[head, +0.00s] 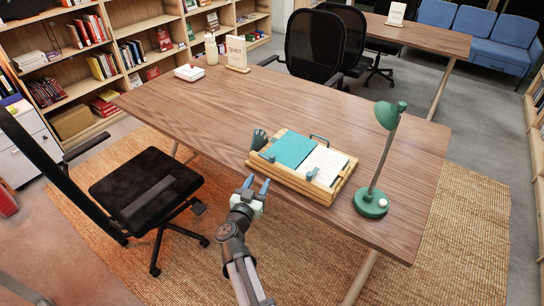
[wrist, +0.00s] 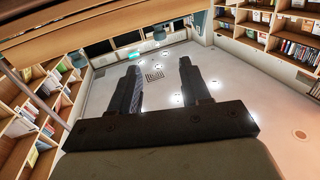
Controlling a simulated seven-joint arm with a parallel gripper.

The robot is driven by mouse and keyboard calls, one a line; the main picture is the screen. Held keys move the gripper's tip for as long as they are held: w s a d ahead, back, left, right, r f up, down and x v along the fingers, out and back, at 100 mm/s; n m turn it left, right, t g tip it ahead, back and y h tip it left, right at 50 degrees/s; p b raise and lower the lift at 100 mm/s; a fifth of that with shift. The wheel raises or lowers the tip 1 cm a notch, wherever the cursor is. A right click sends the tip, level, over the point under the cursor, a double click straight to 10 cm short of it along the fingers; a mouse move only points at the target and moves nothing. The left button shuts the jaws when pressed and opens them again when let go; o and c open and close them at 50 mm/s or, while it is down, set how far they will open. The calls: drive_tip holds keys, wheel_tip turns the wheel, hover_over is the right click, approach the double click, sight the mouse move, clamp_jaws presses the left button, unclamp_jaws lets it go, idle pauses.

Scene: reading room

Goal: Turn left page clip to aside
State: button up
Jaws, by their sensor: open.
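A wooden book stand (head: 343,184) lies on the near edge of the table. A teal page or cover (head: 290,149) is on its left and a white page (head: 325,166) on its right. A small blue-grey clip (head: 270,157) is at the lower edge of the left side; a similar clip (head: 312,174) is at the right page's lower edge. My gripper (head: 257,184) is in front of the table edge, below and left of the stand, apart from both clips. Its two fingers are spread and empty, also in the wrist view (wrist: 163,82).
A green lamp (head: 370,202) stands right of the stand. A dark grey-green object (head: 259,139) is at the stand's left end. The wooden table (head: 215,110) is mostly clear beyond. A black chair (head: 146,190) is to the left. A wooden edge (wrist: 70,30) crosses the wrist view's upper left.

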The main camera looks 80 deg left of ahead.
sight(271, 158)
drive_tip(key=x, duration=1.3)
drive_tip(key=shift+w+a, duration=0.2)
drive_tip(key=shift+a, duration=0.15)
drive_tip(key=shift+c, duration=0.3)
clamp_jaws()
